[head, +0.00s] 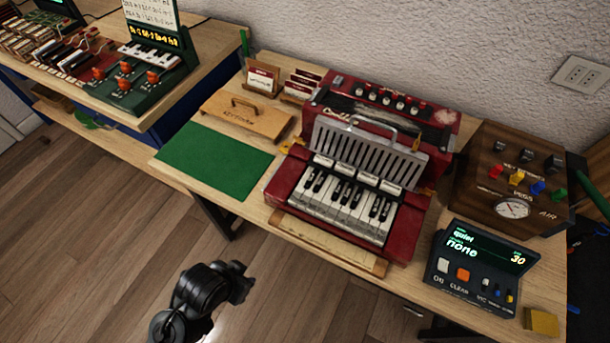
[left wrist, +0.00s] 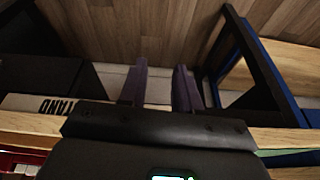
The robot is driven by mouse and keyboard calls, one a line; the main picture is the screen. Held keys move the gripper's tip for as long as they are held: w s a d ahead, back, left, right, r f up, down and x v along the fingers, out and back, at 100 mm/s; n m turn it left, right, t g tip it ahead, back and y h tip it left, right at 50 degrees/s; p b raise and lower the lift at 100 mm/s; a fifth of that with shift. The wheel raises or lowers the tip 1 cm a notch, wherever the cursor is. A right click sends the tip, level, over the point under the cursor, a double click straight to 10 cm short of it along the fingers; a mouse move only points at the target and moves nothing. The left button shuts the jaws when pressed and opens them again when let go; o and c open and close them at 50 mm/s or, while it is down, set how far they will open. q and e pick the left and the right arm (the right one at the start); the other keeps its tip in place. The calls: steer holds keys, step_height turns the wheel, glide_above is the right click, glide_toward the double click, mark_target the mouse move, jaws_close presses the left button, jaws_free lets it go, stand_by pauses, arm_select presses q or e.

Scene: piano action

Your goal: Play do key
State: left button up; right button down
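The red piano-accordion instrument (head: 405,238) sits on the wooden table, with a short row of white and black keys (head: 340,205) facing the front edge. No label naming the do key is readable. In the left wrist view, a sliver of the red instrument (left wrist: 12,158) shows at the lower left edge. My left gripper (left wrist: 160,86) is open and empty, its two fingers apart over the floor in front of the table. Its black wrist shows low in the head view, in front of and apart from the keys. My right gripper is not in view.
A green mat (head: 215,160) lies left of the instrument. A wooden board with a handle (head: 245,117) is behind it. A wooden strip (head: 325,243) lies before the keys. A control box with a screen (head: 480,265) and a wooden gauge box (head: 510,180) stand at right.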

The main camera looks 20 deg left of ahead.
arm_select(q)
steer(key=shift+a, duration=0.1)
jaws_close()
steer(key=shift+f, duration=0.1)
stand_by(0.7)
stand_by(0.6)
